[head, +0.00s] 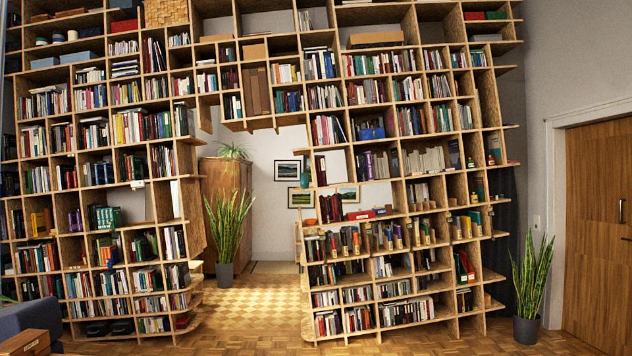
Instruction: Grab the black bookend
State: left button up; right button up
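I cannot make out a black bookend for certain; at this distance the shelf items are too small to tell apart. The large wooden bookwall (203,165) fills most of the head view, with books in nearly every compartment. Small dark objects (97,328) lie in the lowest row at the left, and their kind is unclear. Neither of my grippers shows in the head view.
A passage with a parquet floor (252,302) opens through the bookwall. Potted plants stand in the passage (228,235) and at the right (533,285), near a wooden door (597,225). A wooden box (25,343) and blue-grey furniture (28,315) are at lower left.

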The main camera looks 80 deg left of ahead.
aim_at(144, 168)
jog(key=u, duration=3.65)
jog(key=i+l+z, duration=0.35)
jog(key=i, duration=0.25)
jog(key=i+z, duration=0.4)
jog(key=i, duration=1.25)
jog(key=i+l, duration=0.1)
jog(key=i, duration=0.9)
jog(key=i+u, duration=0.2)
jog(key=i, duration=0.3)
jog(key=i+u, duration=0.2)
jog(key=i, duration=0.35)
jog(key=i+u, duration=0.2)
jog(key=i, duration=0.3)
jog(key=i+l+u, duration=0.2)
jog(key=i, duration=0.3)
